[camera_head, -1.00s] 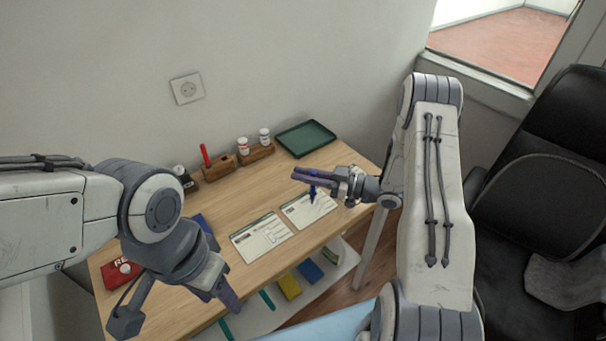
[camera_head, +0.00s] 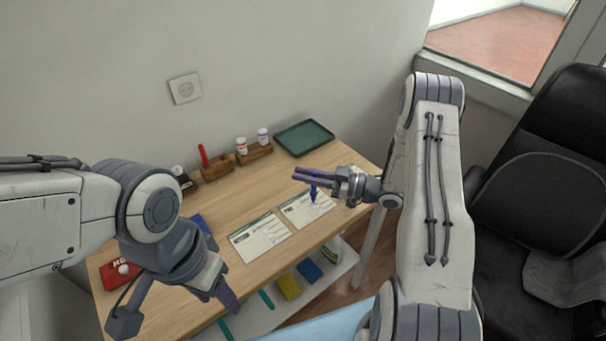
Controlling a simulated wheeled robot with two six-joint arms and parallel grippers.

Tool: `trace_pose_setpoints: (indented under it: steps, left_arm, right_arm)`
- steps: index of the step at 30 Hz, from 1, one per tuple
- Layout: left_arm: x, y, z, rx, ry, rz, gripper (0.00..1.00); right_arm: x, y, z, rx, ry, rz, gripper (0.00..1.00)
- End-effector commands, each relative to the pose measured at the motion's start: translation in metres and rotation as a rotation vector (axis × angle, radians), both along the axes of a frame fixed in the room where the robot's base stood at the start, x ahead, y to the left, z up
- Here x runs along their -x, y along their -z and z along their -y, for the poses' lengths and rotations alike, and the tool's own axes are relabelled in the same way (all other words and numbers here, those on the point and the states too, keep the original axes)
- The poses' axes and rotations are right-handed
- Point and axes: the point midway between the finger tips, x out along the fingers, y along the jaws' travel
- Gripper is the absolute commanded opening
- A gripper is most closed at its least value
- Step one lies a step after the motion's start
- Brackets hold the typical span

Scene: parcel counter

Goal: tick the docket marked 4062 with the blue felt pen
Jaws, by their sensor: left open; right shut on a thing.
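Two white dockets with dark green headers lie side by side on the wooden counter: a left docket (camera_head: 260,238) and a right docket (camera_head: 297,214). Their numbers are too small to read. My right gripper (camera_head: 304,175) is shut on the blue felt pen (camera_head: 313,194), which points down over the right docket. I cannot tell whether the tip touches the paper. My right gripper hides part of that docket's far edge. My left gripper (camera_head: 178,312) is open and empty, at the front left of the counter.
A green tray (camera_head: 304,153) stands at the back right. A wooden block with a red pen (camera_head: 203,156) and a wooden rack with two small bottles (camera_head: 240,145) stand along the wall. A red box (camera_head: 113,274) lies front left. Coloured items sit on a shelf below.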

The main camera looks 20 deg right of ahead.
Motion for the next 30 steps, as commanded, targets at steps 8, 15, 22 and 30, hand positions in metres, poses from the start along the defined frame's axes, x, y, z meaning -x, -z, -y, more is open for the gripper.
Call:
trace_pose_setpoints:
  steps: [8, 15, 22, 30]
  left_arm:
    - [0.0, 0.0001, 0.0, 0.0, 0.0, 0.0, 0.5]
    - [-0.0001, 0.0008, 0.0, 0.0, 0.0, 0.0, 0.5]
    - [0.0, 0.0016, 0.0, 0.0, 0.0, 0.0, 0.5]
    - [0.0, 0.0026, 0.0, 0.0, 0.0, 0.0, 0.5]
  right_arm:
    - [0.0003, 0.0007, -0.0001, 0.0, 0.0, -0.001, 0.0]
    - [-0.0014, 0.0009, 0.0003, 0.0, 0.0, -0.001, 0.0]
    - [-0.0041, 0.0012, 0.0009, 0.001, 0.0, -0.002, 0.0]
    - [-0.0073, 0.0013, 0.0018, 0.002, 0.0, -0.001, 0.0]
